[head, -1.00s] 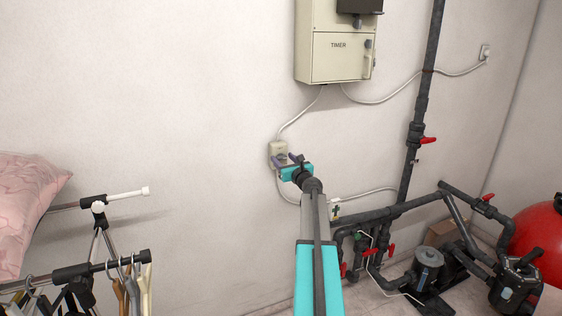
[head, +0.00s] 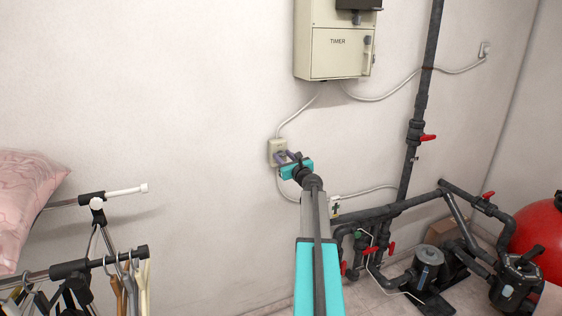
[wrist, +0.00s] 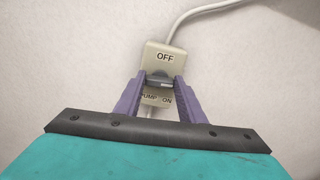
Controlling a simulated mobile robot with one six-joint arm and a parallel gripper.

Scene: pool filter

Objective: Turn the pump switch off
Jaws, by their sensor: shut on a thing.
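The pump switch (head: 277,146) is a small cream box on the wall below the timer box, with cables at its top and bottom. In the wrist view the switch (wrist: 164,58) reads OFF at its upper part and PUMP ON at its lower part. A grey lever (wrist: 159,79) sits in its middle. My gripper (wrist: 160,82) is at the switch front, its purple fingers shut on the lever from both sides. In the head view my gripper (head: 287,156) covers the switch's lower right part. The lever's exact tilt is hard to tell.
The timer box (head: 336,42) hangs above on the wall. Dark pipes (head: 420,110) with red valve handles, a pump (head: 428,262) and a red tank (head: 541,230) stand at the right. A clothes rack (head: 97,205) with hangers and a pink cushion (head: 28,205) is at the left.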

